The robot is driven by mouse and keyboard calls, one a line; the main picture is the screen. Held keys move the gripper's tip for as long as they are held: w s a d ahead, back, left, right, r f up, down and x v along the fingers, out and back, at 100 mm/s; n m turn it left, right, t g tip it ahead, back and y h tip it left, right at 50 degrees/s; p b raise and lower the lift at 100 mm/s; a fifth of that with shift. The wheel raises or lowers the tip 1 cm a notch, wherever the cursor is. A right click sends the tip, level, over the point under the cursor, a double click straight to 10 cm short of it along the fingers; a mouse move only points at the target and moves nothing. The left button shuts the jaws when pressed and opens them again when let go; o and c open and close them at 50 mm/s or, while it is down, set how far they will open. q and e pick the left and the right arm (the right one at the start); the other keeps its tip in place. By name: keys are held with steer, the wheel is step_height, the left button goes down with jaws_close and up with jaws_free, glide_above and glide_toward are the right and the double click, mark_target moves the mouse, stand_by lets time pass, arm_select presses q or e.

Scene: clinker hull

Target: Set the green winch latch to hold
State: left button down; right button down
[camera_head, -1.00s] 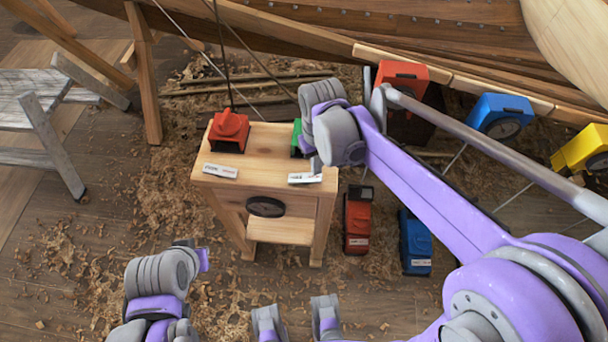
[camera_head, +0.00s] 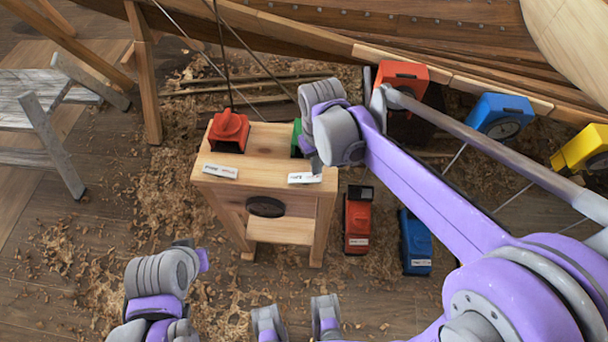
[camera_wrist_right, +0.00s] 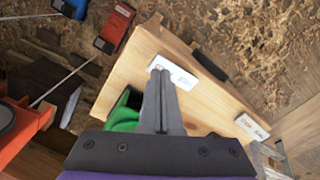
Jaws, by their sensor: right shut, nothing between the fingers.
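The green winch latch (camera_head: 296,138) stands on the right part of a small wooden stand (camera_head: 265,142). My right wrist hides most of it in the head view. In the right wrist view a green part (camera_wrist_right: 125,112) shows just left of my fingers, partly behind them; its setting cannot be read. My right gripper (camera_head: 318,166) is shut and empty over the stand, close beside the green part. Its fingertips (camera_wrist_right: 161,72) overlap a white label (camera_wrist_right: 174,72) in the wrist view; contact cannot be told. My left arm is at the lower left, its fingers not clear.
A red winch (camera_head: 229,132) stands on the stand's left part, with a second white label (camera_head: 220,171) before it. Red (camera_head: 358,222) and blue (camera_head: 415,245) units stand on the floor to the right. Ropes rise behind the stand, near the wooden hull (camera_head: 440,40).

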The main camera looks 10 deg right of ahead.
mark_target(316, 177)
steer(key=shift+f+b, duration=0.95)
steer(key=shift+f, duration=0.5)
stand_by(0.8)
steer(key=shift+r+p, duration=2.55)
steer(key=shift+r, duration=1)
steer(key=s+d+m+t+p, duration=0.1)
steer(key=s+d+t, duration=0.1)
steer(key=s, duration=0.5)
steer(key=s+d+m+t+p, duration=0.1)
steer(key=s+d+t, duration=0.2)
steer(key=s, duration=0.4)
steer(key=shift+d+r+m+p, duration=0.3)
steer(key=shift+d+m, duration=0.1)
steer(key=shift+d, duration=0.4)
